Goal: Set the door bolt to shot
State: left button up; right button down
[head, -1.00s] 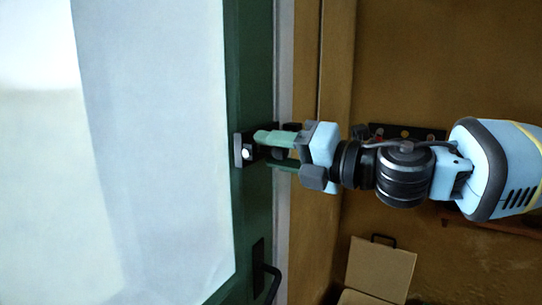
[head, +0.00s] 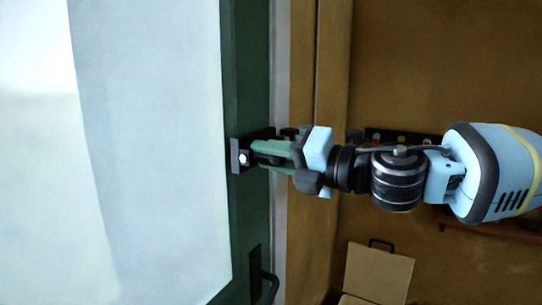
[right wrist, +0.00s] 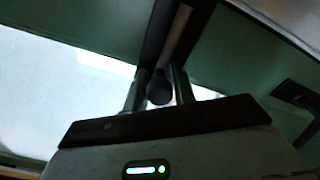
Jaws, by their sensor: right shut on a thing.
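The door bolt (head: 236,156) is a dark fitting on the green door frame (head: 250,205), with a pale round end facing me. My right gripper (head: 262,152) reaches in from the right with its green fingers closed together at the bolt. In the right wrist view the dark round bolt knob (right wrist: 160,90) sits between the two fingertips (right wrist: 159,84), and a dark bar (right wrist: 174,38) runs up behind it. In the head view my fingers hide the knob and much of the bolt, so I cannot tell how far the bar reaches. My left gripper is not in view.
A large pale pane (head: 150,150) fills the door on the left. A dark door handle (head: 269,284) sticks out below the bolt. On the brown wall at right is a dark rack (head: 402,137). A tan box with its lid raised (head: 378,273) stands at the bottom.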

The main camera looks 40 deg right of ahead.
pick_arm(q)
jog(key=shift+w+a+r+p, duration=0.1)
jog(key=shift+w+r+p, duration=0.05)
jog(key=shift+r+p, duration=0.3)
pick_arm(e)
jog(key=d, duration=0.1)
jog(key=w+d, duration=0.1)
jog(key=d, duration=0.1)
jog(key=shift+w+d+r, duration=0.1)
jog(key=shift+w+d, duration=0.15)
jog(key=c, duration=1.2)
grip_release()
jog(key=shift+d, duration=0.1)
jog(key=shift+c, duration=0.2)
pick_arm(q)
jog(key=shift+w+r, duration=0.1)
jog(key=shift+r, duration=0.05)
pick_arm(e)
jog(key=shift+s, duration=0.1)
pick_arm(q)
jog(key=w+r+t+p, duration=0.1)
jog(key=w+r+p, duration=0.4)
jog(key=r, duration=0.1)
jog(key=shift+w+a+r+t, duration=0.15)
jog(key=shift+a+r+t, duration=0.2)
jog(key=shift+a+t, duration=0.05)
pick_arm(e)
jog(key=v, duration=0.7)
jog(key=shift+s, duration=0.25)
